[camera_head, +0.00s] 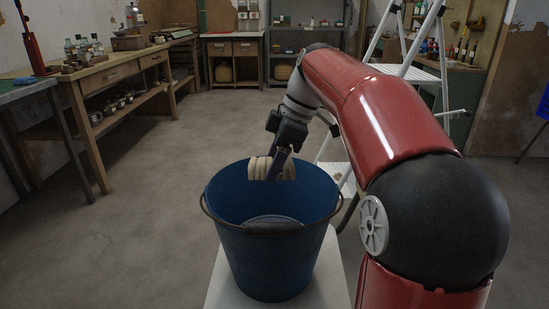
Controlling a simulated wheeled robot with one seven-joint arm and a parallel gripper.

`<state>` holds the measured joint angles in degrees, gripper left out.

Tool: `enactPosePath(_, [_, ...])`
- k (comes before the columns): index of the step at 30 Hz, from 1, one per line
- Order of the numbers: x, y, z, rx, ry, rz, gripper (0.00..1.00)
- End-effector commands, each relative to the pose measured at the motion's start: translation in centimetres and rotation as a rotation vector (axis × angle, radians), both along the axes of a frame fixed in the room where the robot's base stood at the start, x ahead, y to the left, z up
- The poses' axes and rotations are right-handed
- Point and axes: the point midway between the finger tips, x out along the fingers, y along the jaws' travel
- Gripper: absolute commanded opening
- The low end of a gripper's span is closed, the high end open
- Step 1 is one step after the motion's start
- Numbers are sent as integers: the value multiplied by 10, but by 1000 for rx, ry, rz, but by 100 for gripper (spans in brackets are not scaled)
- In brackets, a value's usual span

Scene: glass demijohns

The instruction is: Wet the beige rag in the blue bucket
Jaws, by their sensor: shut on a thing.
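The blue bucket (265,262) stands upright on a pale surface in the lower middle of the head view, its handle resting down along the near rim. A lighter round patch shows inside it near the bottom; I cannot tell for certain that it is water. The beige rag (259,168) is a folded or rolled bundle at the bucket's far rim. My gripper (281,170) points down and is shut on the rag, holding it over the far part of the bucket's opening. The rag's underside is in front of the bucket's inner wall.
The bucket's pale stand (328,285) is narrow. A white stepladder (410,70) stands behind my arm at the right. A wooden workbench (110,85) with bottles runs along the left. A cabinet (233,50) and grey shelves stand at the back. The middle floor is clear.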

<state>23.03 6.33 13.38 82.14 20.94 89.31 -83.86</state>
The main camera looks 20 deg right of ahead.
Motion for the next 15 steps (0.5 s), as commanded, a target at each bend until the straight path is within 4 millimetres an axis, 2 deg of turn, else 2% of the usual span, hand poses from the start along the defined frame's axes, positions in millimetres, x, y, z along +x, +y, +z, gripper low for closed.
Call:
enactPosePath(1, [0, 0, -10, 0, 0, 0, 40])
enactPosePath(15, [0, 0, -56, 0, -1, 0, 40])
